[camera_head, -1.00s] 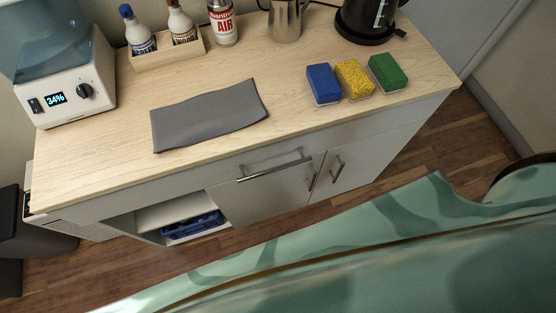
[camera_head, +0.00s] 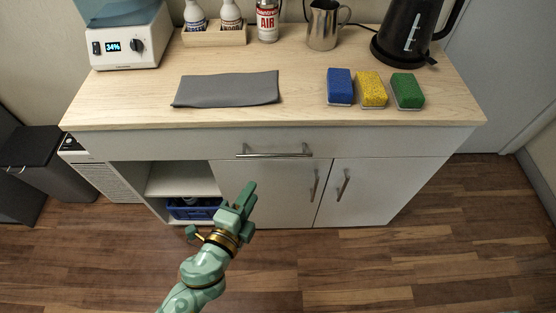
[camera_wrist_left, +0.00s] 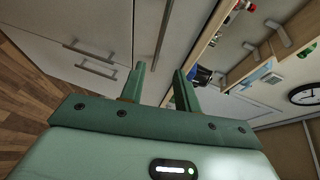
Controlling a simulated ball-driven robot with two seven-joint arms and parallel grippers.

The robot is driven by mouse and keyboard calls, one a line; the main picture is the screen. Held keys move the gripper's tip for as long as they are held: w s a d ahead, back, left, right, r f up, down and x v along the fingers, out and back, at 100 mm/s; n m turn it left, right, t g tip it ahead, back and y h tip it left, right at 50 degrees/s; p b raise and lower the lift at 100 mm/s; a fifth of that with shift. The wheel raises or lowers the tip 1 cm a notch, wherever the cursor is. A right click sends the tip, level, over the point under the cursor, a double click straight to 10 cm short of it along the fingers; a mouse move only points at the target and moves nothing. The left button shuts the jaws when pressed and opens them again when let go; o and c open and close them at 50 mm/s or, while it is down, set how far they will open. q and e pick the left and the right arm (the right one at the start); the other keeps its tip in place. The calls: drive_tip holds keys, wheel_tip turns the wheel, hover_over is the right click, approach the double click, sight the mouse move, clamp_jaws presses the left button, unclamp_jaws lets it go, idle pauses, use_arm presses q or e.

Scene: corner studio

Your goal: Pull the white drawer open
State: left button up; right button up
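The white drawer (camera_head: 205,147) is a wide front under the wooden countertop, and it is shut flush. Its silver bar handle (camera_head: 274,151) is near the middle; in the left wrist view the handle (camera_wrist_left: 161,38) runs steeply, beyond the fingertips. My green left gripper (camera_head: 249,194) appears below and a little left of the handle in the head view, apart from it. In the left wrist view my left gripper (camera_wrist_left: 160,70) has its two fingers apart with nothing between them. My right gripper is in neither view.
Two doors with upright handles (camera_head: 315,186) are below the drawer. An open shelf with a blue crate (camera_head: 190,212) is at left. A grey cloth (camera_head: 228,89), sponges (camera_head: 371,90) and a black kettle (camera_head: 412,36) are on the countertop (camera_head: 300,110). The floor in front is clear.

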sight(274, 154)
use_arm(q)
drive_tip(key=b+x, duration=0.2)
drive_tip(key=x, duration=1.2)
drive_tip(key=shift+w+d+f+b, duration=0.2)
drive_tip(key=shift+w+f+b, duration=0.05)
drive_tip(key=shift+w+b, duration=0.1)
drive_tip(key=shift+w, duration=0.1)
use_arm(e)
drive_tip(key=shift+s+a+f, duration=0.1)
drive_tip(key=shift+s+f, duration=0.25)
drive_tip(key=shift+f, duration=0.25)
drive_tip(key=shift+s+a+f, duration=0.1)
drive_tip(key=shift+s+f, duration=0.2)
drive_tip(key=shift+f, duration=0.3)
use_arm(q)
drive_tip(key=shift+r, duration=0.1)
clamp_jaws()
